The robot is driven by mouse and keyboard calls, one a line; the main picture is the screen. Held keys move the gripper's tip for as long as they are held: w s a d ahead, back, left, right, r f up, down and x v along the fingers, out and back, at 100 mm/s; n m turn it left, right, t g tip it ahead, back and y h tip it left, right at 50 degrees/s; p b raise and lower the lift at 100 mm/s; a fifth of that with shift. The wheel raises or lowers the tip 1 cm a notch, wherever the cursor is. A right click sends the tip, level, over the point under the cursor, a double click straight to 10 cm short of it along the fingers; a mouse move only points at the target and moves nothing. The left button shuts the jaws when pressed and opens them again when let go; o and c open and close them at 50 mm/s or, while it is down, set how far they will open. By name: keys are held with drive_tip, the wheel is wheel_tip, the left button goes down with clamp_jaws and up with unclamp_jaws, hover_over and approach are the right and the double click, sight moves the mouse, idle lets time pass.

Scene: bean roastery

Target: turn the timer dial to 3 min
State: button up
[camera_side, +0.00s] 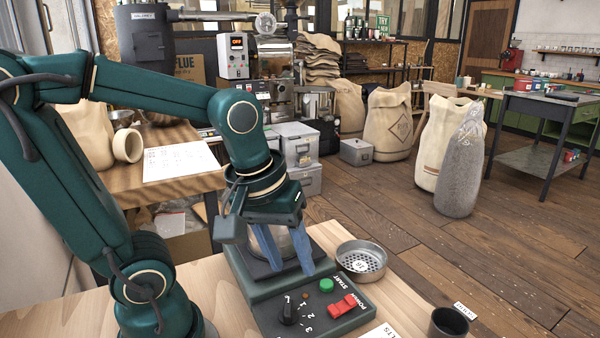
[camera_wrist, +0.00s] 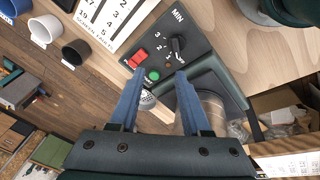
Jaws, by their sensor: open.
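The timer dial (camera_side: 288,311) is a black knob on the dark control panel (camera_side: 262,316) at the front of a bench machine. It also shows in the wrist view (camera_wrist: 178,45), beside the numbers and the word MIN. I cannot tell for sure which number its pointer faces. On the panel are a green START button (camera_side: 326,285) and a red POWER rocker (camera_side: 343,304). My gripper (camera_side: 292,271) is open, its blue fingers apart, above the machine behind the dial and not touching it. In the wrist view my gripper (camera_wrist: 160,74) has the dial beyond its fingertips.
A clear cylinder (camera_side: 270,245) stands on the machine, partly hidden by my fingers. A perforated metal dish (camera_side: 361,262) sits right of the machine, a dark cup (camera_side: 448,324) nearer the table's front. A printed sheet (camera_wrist: 116,20) lies beside the panel. Space above the panel is clear.

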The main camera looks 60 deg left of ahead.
sight(289, 299)
drive_tip(key=a+f+n+g, duration=0.1)
drive_tip(key=w+a+f+n+g, duration=0.1)
drive_tip(key=f+n, duration=0.1)
drive_tip(key=shift+w+f+g, duration=0.1)
drive_tip(key=shift+f+g, duration=0.15)
drive_tip(key=shift+g, duration=0.05)
drive_tip(key=shift+a+f, duration=0.1)
drive_tip(key=shift+f, duration=0.2)
drive_tip(key=shift+a+f+n+g, duration=0.15)
drive_tip(key=shift+f+n+g, duration=0.15)
drive_tip(key=shift+f, duration=2.55)
clamp_jaws()
